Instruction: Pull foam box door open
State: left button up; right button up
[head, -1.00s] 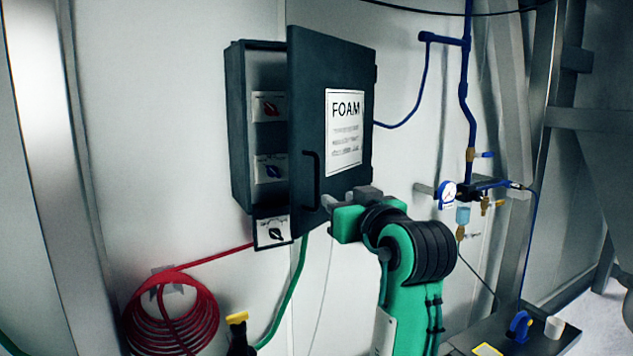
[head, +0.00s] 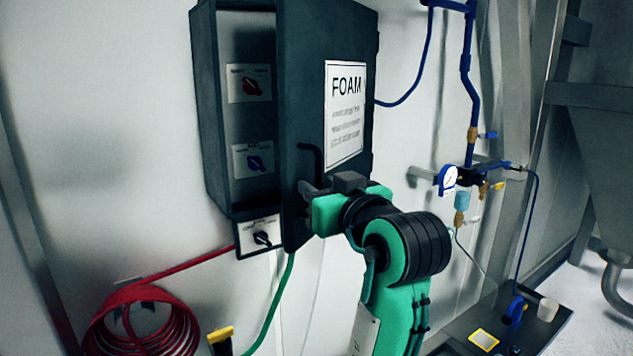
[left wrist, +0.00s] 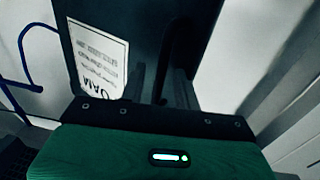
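The dark grey foam box (head: 205,110) hangs on the wall. Its door (head: 300,70), with a white FOAM label (head: 345,110), stands ajar and swung out to the right. The black bar handle (head: 311,155) is near the door's left edge. My left gripper (head: 308,188) is at the handle's lower part. In the left wrist view, the handle (left wrist: 170,50) runs down between the two separated fingers of the left gripper (left wrist: 160,88). A gap shows beside the handle, so the fingers look open around it. Contact cannot be told. My right gripper is not in view.
A black-knob switch (head: 260,236) sits below. A coiled red hose (head: 140,325) hangs lower left. Blue pipes with a gauge (head: 448,179) are on the right.

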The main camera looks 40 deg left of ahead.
pick_arm(q)
jog(key=shift+s+d+r, duration=0.1)
jog(key=shift+s, duration=0.05)
grip_shut()
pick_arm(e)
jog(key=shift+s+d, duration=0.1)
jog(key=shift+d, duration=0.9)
pick_arm(q)
jog(key=shift+d, duration=0.1)
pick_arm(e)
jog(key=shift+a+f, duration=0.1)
